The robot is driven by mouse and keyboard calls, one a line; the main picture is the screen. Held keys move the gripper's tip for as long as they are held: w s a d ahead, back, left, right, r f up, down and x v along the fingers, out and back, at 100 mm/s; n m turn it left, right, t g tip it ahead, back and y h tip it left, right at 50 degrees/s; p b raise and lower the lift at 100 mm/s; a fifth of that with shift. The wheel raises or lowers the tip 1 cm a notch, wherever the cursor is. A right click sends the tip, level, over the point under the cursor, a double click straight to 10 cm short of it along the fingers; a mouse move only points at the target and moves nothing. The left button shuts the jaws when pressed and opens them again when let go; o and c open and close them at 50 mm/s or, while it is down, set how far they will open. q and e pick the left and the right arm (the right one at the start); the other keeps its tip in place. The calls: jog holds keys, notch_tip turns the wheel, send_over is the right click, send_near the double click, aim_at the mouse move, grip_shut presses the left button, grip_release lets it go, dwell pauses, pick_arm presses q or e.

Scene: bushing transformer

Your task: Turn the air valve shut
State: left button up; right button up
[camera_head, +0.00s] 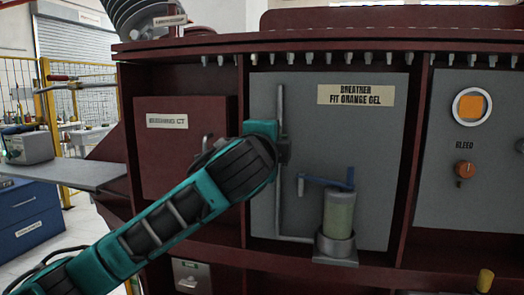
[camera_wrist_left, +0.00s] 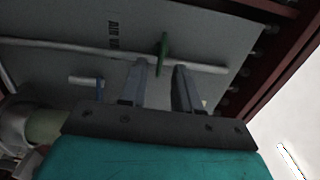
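The air valve shows in the left wrist view as a green lever (camera_wrist_left: 163,50) on a pale pipe (camera_wrist_left: 75,48). The panel lettering near it is partly readable as "AIR V". My left gripper (camera_wrist_left: 161,67) is open, with its two grey fingers apart. The lever lies between the fingertips or just beyond them; contact cannot be told. In the head view my left arm reaches to the vertical pipe (camera_head: 279,195) on the breather panel and its forearm hides the lever. My right gripper is in neither view.
The breather cylinder (camera_head: 338,213) with a blue-topped lever (camera_head: 326,182) stands right of the pipe. A red-brown door (camera_head: 165,150) is left of it. A shelf edge (camera_head: 300,262) runs below.

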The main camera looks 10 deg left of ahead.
pick_arm(q)
jog(key=s, duration=1)
jog(key=shift+s+b, duration=0.15)
jog(key=shift+b, duration=0.3)
notch_tip(320, 180, down, 29)
jog(key=w+d+n+g+h, duration=0.1)
jog(key=d+n+g+h, duration=0.1)
jog(key=n+g+h, duration=0.4)
jog(key=s+a+f+n+y, duration=0.2)
jog(key=s+a+f+n, duration=0.1)
jog(key=s+f, duration=0.6)
jog(key=s+a+f+n+g+y, duration=0.1)
jog(key=s+a+f+n, duration=0.3)
jog(key=s+f, duration=0.6)
notch_tip(320, 180, down, 6)
jog(key=n+y, duration=0.1)
jog(key=n, duration=0.1)
jog(key=shift+s+a+r+n, duration=0.15)
jog(key=shift+s+r+n, duration=0.05)
jog(key=shift+s+n, duration=0.1)
